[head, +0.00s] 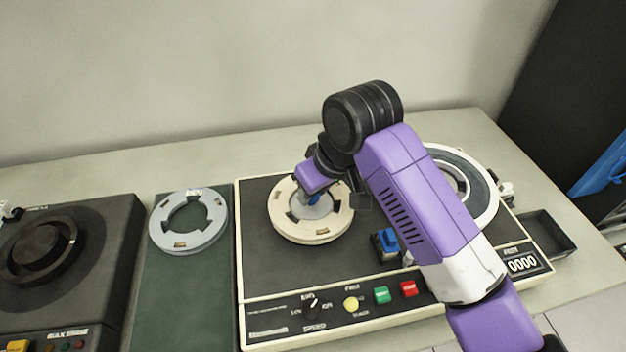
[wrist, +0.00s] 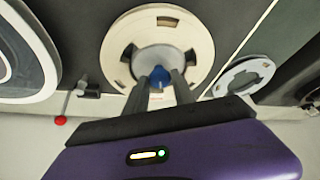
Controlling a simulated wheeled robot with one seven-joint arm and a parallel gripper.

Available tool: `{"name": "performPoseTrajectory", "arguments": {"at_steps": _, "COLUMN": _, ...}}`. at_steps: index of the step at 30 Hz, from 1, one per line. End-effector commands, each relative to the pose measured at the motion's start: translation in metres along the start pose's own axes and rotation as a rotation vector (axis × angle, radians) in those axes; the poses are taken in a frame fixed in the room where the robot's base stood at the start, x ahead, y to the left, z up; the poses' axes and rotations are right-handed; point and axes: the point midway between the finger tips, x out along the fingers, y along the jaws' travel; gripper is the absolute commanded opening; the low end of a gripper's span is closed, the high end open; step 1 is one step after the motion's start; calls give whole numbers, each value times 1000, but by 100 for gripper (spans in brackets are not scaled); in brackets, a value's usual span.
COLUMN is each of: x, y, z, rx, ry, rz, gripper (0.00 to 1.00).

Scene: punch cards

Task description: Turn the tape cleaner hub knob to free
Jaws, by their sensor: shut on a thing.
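The tape cleaner (head: 262,290) is the cream-edged machine with a dark top in the middle of the head view. On its left hub sits a cream reel ring (head: 285,228), also in the wrist view (wrist: 118,38). The blue hub knob (wrist: 160,76) stands at the ring's centre on a grey hub. My gripper (head: 312,200) reaches down over this hub from above. In the wrist view its two dark fingers (wrist: 160,88) are closed on the blue knob, one on each side. The knob's lower part and any marks on it are hidden by the fingers.
A second reel (head: 482,190) sits at the machine's right, partly behind my arm. A blue block (head: 386,243) and front buttons (head: 382,295) lie near the arm. A loose grey ring (head: 188,221) lies on a green mat (head: 180,290) at left, beside a black device (head: 100,250).

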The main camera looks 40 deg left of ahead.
Motion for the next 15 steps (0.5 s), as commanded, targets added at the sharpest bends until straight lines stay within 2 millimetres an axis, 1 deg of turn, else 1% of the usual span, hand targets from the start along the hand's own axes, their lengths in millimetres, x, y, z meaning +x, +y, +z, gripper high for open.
{"name": "performPoseTrajectory", "arguments": {"at_steps": 1, "x": -3, "y": 0, "z": -1, "rx": -34, "ry": 1, "rz": -17, "gripper": 0}}
{"name": "performPoseTrajectory", "arguments": {"at_steps": 6, "x": -2, "y": 2, "z": -2, "rx": -152, "ry": 1, "rz": -64, "gripper": 0}}
{"name": "performPoseTrajectory", "arguments": {"at_steps": 15, "x": -1, "y": 3, "z": -2, "rx": -286, "ry": 1, "rz": -118, "gripper": 0}}
